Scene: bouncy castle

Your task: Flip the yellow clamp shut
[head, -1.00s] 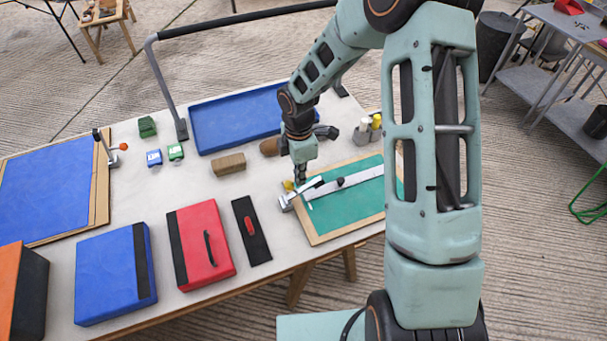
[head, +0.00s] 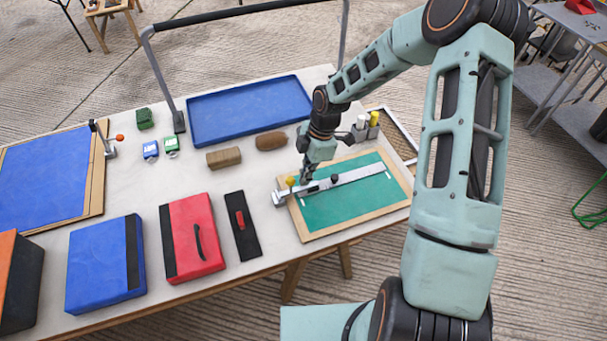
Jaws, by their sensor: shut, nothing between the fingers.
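A green board (head: 345,210) in a wooden frame lies at the right front of the table. A silver bar (head: 360,175) with a black knob (head: 334,178) lies across its upper part. The yellow clamp's knob (head: 291,181) shows at the bar's left end, near the board's left edge. The clamp's arm is too small and partly hidden to tell whether it is shut. My gripper (head: 305,180) points down just right of the yellow knob, close above the bar. It is shut and holds nothing; I cannot tell whether it touches the clamp.
A clamp with an orange knob (head: 119,138) stands by the blue board (head: 45,185) at left. A blue tray (head: 245,112), brown blocks (head: 224,158) and bottles (head: 373,122) lie behind. A black plate (head: 242,226) and red case (head: 190,245) are left of the green board. A rail (head: 240,16) spans the back.

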